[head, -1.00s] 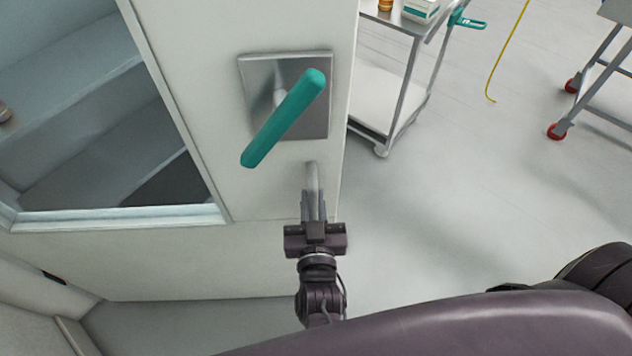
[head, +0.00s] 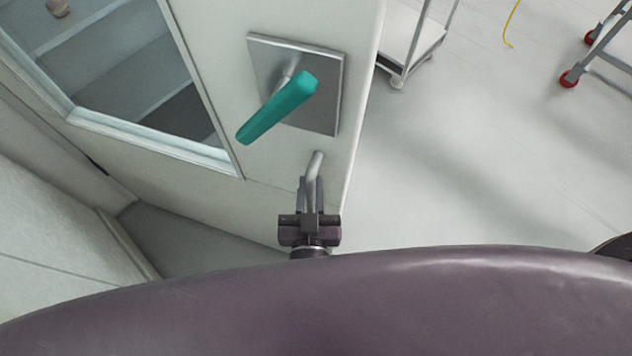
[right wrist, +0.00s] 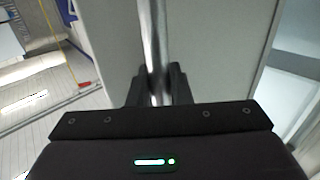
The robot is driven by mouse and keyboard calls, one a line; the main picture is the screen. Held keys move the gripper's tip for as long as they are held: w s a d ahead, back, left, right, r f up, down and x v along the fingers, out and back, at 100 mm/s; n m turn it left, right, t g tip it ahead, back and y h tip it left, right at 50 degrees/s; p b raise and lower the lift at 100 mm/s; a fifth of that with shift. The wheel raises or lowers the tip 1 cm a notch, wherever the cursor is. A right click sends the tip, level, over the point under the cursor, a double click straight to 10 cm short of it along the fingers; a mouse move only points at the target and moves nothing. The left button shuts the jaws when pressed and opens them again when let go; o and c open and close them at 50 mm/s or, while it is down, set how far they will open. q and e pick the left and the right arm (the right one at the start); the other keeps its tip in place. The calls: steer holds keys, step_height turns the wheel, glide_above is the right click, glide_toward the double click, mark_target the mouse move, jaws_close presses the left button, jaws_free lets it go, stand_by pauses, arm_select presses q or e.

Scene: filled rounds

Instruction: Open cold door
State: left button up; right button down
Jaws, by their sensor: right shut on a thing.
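The cold door (head: 225,60) is a pale panel with a window (head: 135,75), and it stands ajar, angled away from the wall at the left. A teal lever (head: 278,108) sits on a square steel plate (head: 325,85). Below it is a steel pull bar (head: 317,162), also seen in the right wrist view (right wrist: 154,40). My right gripper (head: 311,190) is shut on this bar, its fingers (right wrist: 155,88) on both sides of it in the right wrist view. The bar's lower part is hidden by the gripper. My left gripper is out of view.
Grey floor (head: 480,170) is open to the right of the door edge. A cart (head: 415,50) stands behind the door, and another with red casters (head: 600,55) is at the far right. A yellow cord (head: 510,25) lies on the floor. Pale wall (head: 50,200) is at the left.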

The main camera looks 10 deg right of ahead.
steer(key=shift+s, duration=0.15)
steer(key=c, duration=1.4)
jaws_free()
steer(key=shift+o, duration=0.2)
steer(key=shift+r, duration=0.1)
